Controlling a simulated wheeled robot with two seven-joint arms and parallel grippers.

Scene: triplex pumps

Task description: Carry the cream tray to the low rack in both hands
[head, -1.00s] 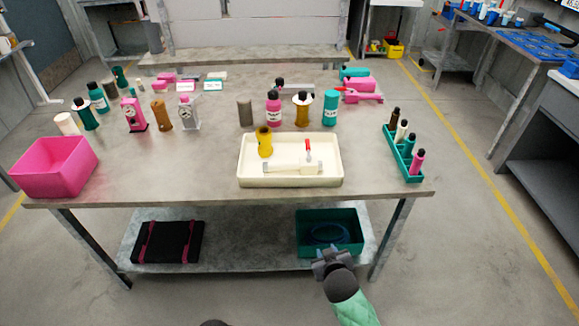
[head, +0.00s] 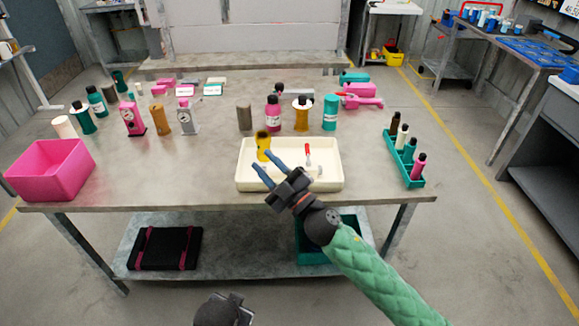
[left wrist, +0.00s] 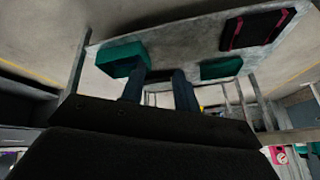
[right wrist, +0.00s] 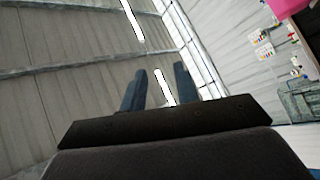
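The cream tray (head: 240,182) sits near the front edge of the table in the head view. It holds a yellow bottle (head: 263,146) and a red-handled tool (head: 308,152); my right gripper and arm hide part of its contents and front rim. My right gripper (head: 268,167) is open and empty, its fingers reaching over the tray's front as seen from the head. The low rack (head: 216,254) is the shelf beneath the table. My left gripper (head: 230,308) is at the bottom of the head view. The left wrist view shows its fingers (left wrist: 159,88) apart, facing the rack.
A black case with pink straps (head: 166,248) lies on the rack's left, and a teal bin (head: 310,256) stands on its right. A pink bin (head: 50,170) and a teal bottle holder (head: 400,163) flank the tray on the table.

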